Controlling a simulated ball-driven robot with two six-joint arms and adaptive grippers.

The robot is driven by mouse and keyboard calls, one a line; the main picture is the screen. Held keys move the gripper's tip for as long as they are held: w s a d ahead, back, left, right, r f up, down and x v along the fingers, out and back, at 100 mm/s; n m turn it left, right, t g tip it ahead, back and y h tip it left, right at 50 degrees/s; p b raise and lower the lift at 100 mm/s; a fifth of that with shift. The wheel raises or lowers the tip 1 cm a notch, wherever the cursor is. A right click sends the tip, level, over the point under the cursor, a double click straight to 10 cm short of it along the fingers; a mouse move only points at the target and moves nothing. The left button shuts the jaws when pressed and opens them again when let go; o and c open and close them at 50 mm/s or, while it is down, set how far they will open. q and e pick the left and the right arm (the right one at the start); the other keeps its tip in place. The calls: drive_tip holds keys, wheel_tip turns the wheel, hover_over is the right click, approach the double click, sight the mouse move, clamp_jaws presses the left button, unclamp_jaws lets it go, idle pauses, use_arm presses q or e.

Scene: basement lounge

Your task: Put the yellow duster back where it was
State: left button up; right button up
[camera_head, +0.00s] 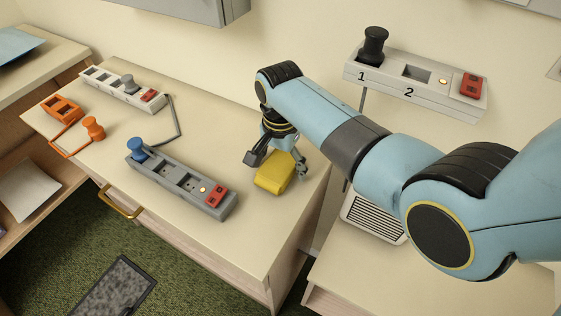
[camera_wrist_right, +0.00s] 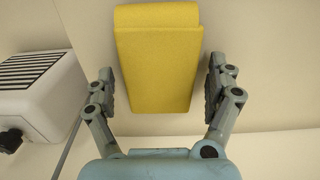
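The yellow duster (camera_head: 274,173) is a folded yellow block near the right edge of the wooden desk (camera_head: 262,236). It appears to lie on the desk top. My right gripper (camera_head: 277,163) is at the duster, with one finger to its left and the other at its right. In the right wrist view the duster (camera_wrist_right: 157,65) lies between the two fingers of the right gripper (camera_wrist_right: 161,92). The fingers are spread, with a small gap on each side, so the gripper is open. My left gripper is in neither view.
A grey block with a blue knob and red switch (camera_head: 180,181) lies left of the duster. A white socket strip (camera_head: 122,89) and orange parts (camera_head: 92,128) lie farther left. A numbered panel (camera_head: 415,80) is on the wall. A white vented box (camera_head: 372,215) stands right of the desk.

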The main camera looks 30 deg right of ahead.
sight(281, 163)
wheel_tip(281, 163, up, 12)
drive_tip(key=shift+r+p, duration=0.15)
drive_tip(key=shift+p, duration=0.2)
idle(0.7)
